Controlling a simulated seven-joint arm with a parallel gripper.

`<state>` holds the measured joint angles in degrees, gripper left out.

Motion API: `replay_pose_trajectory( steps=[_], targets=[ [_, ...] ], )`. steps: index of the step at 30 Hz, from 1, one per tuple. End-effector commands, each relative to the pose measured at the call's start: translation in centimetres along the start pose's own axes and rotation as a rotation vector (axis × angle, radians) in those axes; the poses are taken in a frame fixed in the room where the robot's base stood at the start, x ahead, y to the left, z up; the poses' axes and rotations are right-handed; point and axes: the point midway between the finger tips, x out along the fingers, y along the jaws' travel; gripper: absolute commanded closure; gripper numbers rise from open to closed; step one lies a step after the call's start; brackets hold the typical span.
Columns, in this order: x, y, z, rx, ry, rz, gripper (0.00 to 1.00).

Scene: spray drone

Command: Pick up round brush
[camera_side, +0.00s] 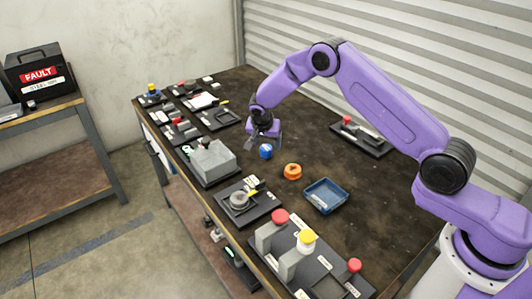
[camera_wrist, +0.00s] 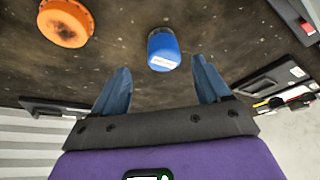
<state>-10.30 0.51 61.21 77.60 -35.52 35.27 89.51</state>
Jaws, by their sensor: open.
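No object is clearly recognisable as a round brush. A short blue cylinder (camera_side: 265,151) with a white label stands on the dark table, just below my gripper (camera_side: 265,141). In the wrist view the blue cylinder (camera_wrist: 163,47) shows just beyond the two fingertips, near the middle of the gap between them. The label is too small to read. My gripper is open, with nothing between its fingers. An orange round piece (camera_side: 292,171) lies on the table in front of the cylinder; it also shows at the upper left of the wrist view (camera_wrist: 66,22).
A blue tray (camera_side: 325,196) sits right of the orange piece. A grey block (camera_side: 211,160) stands left of my gripper. Black boards with fixtures line the left edge, and a board with red and yellow knobs (camera_side: 306,240) is in front. Bare table surrounds the cylinder.

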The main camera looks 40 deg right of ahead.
Motion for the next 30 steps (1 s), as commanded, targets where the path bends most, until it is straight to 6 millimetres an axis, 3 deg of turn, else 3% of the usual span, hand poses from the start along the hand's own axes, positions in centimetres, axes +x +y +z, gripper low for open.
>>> replay_pose_trajectory(
  steps=[15, 24, 30],
  targets=[
    [5.0, -0.5, -0.1, 0.001, 0.0, 0.001, 0.24],
    [5.3, -0.5, -0.1, 0.0, 0.0, 0.0, 0.24],
    [5.2, -0.5, -0.1, 0.0, 0.0, 0.0, 0.85]
  ],
)
